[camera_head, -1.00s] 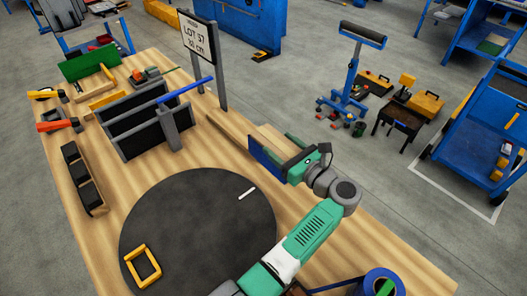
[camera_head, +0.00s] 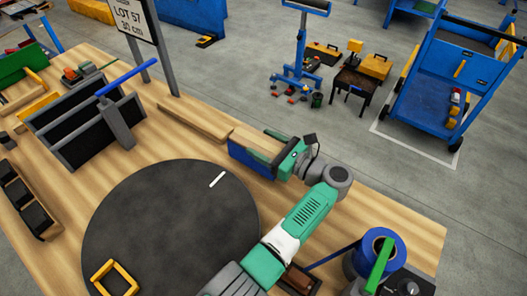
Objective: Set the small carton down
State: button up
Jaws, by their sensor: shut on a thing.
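My gripper (camera_head: 278,151) is at the far edge of the wooden table (camera_head: 330,225), right of centre. It is shut on a box-like piece with a blue front face (camera_head: 250,158) and a tan top, which I take for the small carton. The green fingers lie on its far and right sides and partly hide it. The piece looks upright, just beyond the dark round disc (camera_head: 160,230). Its lower edge is close to the table top, but I cannot tell whether it touches.
A tan plank (camera_head: 195,119) lies along the far edge, left of the held piece. A dark divided rack (camera_head: 85,120) and a lot sign (camera_head: 130,18) stand left. A blue tape roll (camera_head: 381,250) is at right front. The disc holds a yellow square frame (camera_head: 115,277) and a white mark.

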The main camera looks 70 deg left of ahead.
notch_tip(320, 180, down, 2)
jog(key=shift+f, duration=0.1)
jog(key=shift+f, duration=0.15)
jog(key=o, duration=1.1)
jog(key=shift+c, duration=0.2)
jog(key=v, duration=0.7)
jog(key=shift+d+p, duration=0.25)
jog(key=shift+p, duration=0.15)
